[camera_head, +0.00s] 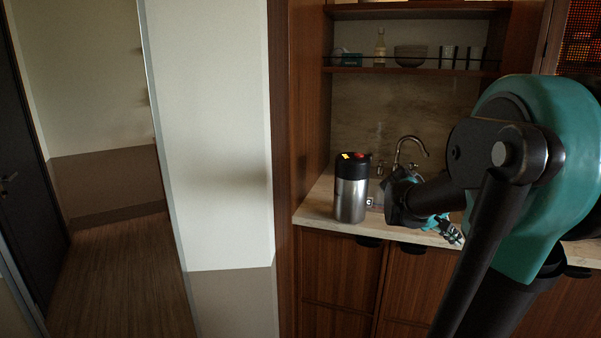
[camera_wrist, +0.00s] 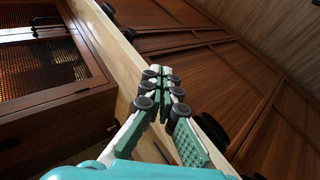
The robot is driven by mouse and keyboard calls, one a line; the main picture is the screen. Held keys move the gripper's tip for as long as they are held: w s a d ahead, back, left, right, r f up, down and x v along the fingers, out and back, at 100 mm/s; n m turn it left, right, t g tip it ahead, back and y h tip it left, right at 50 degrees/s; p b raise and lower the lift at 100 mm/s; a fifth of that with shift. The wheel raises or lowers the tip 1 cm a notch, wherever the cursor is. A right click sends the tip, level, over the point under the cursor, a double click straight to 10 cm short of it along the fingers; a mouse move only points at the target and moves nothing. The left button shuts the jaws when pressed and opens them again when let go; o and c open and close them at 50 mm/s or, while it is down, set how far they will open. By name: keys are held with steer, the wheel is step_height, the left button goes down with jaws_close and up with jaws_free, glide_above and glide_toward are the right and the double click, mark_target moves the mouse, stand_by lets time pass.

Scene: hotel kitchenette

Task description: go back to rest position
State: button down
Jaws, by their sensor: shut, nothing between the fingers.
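My gripper (camera_head: 452,232) is at the front edge of the stone counter, to the right of a steel and black airpot. In the wrist view my gripper's fingers (camera_wrist: 162,80) are together with nothing between them. They point along the counter edge, with wooden cabinet fronts close by. In the head view my arm covers the right part of the counter.
The steel airpot (camera_head: 350,192) with a black top stands on the counter (camera_head: 318,205) near its left end. A curved faucet (camera_head: 413,145) rises behind. The shelf (camera_head: 350,69) above holds a bottle, bowls and glasses. A wooden floor (camera_head: 125,270) is open at left.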

steer(key=s+a+f+t+y, duration=0.1)
steer(key=s+a+f+y, duration=0.3)
steer(key=a+f, duration=0.5)
steer(key=s+a+f+t+y, duration=0.2)
steer(key=s+a+f+y, duration=0.3)
steer(key=a+f, duration=0.4)
steer(key=s+a, duration=0.1)
steer(key=a, duration=0.4)
steer(key=shift+n+y, duration=0.3)
